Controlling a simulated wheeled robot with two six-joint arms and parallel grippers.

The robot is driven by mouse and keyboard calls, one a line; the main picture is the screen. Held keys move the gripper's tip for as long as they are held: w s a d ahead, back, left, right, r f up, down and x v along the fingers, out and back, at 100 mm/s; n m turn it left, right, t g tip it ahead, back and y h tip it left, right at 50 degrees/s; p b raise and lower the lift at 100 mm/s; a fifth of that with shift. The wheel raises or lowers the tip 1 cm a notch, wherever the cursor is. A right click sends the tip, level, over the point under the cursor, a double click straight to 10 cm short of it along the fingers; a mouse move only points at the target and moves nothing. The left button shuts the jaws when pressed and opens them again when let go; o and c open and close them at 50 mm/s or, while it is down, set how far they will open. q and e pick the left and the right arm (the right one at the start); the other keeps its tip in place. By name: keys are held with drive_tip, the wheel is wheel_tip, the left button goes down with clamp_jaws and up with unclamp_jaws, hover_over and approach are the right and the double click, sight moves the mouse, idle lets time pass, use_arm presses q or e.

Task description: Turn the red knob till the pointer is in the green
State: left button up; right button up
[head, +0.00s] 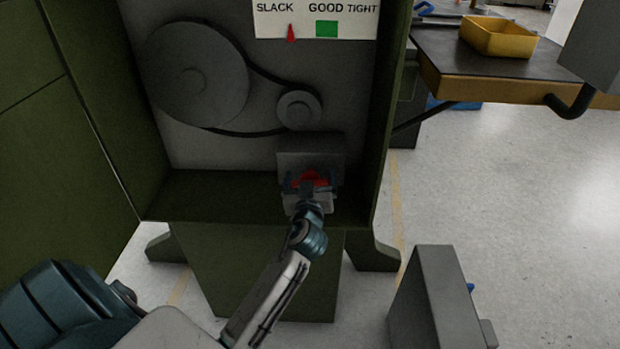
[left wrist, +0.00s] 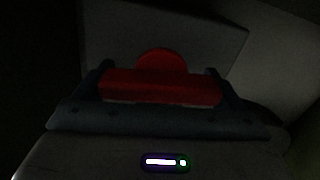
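The red knob (head: 310,179) is on a grey block low in the green machine housing. In the left wrist view the knob (left wrist: 160,88) shows as a wide red bar with a round part behind it. My left gripper (head: 310,183) is at the knob, one finger at each end of the bar, and looks shut on it. The red pointer (head: 291,34) on the white scale (head: 350,28) stands near the end of the word SLACK, left of the green patch (head: 327,29) under GOOD. My right gripper is not in view.
A large grey pulley (head: 195,75) and a small one (head: 299,110) are joined by a dark belt above the knob. Green side walls flank the knob. A bench (head: 480,68) with a yellow bin (head: 497,38) stands right. A grey box (head: 440,300) is at lower right.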

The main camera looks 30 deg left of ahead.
use_arm(q)
drive_tip(key=shift+c, duration=1.3)
